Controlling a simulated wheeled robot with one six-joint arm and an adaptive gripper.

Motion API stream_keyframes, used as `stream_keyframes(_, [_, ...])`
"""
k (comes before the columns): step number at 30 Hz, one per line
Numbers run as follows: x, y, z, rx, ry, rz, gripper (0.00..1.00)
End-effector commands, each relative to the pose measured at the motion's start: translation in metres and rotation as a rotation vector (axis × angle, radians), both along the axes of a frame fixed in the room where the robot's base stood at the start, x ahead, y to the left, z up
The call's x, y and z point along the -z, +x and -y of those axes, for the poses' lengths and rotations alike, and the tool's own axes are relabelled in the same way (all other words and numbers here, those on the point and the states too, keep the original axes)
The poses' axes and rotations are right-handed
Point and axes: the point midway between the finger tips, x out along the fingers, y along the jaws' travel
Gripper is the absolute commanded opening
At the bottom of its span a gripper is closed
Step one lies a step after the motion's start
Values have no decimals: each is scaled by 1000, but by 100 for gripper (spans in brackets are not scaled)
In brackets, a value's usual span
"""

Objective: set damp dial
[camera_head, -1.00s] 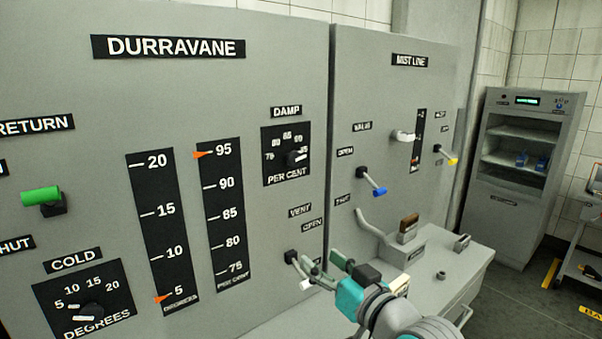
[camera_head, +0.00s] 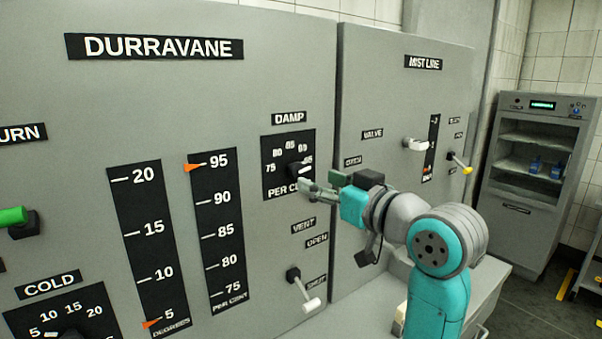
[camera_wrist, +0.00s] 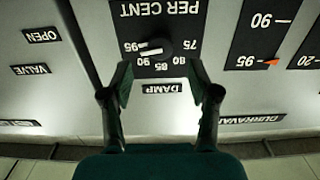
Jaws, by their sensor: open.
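The damp dial (camera_head: 288,152) is a black plate on the grey panel, under the DAMP label, numbered 75 to 95. Its black knob (camera_head: 297,169) has a white pointer mark turned to the right, around the 90 to 95 side. In the wrist view the dial is upside down, and the knob (camera_wrist: 156,48) lies beyond the fingertips, slightly left of the middle between them. My gripper (camera_head: 319,184) is open and empty at the lower right of the dial. Its two fingers (camera_wrist: 160,76) stand apart with no visible contact with the knob.
The damp scale (camera_head: 222,225) has its orange marker at 95. The vent lever (camera_head: 304,290) with a white handle sticks out below. The mist line panel (camera_head: 390,100) with its white valve handle (camera_head: 415,144) stands right. A glass-fronted cabinet (camera_head: 535,165) is farther back.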

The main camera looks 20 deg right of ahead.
Motion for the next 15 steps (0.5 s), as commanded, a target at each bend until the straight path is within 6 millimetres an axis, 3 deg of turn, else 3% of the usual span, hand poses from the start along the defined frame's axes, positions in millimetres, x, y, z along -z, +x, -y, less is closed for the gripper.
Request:
stream_keyframes(7, [1,41,-14,-1,0,-2,61])
stream_keyframes(15, [0,63,-20,1,-1,0,61])
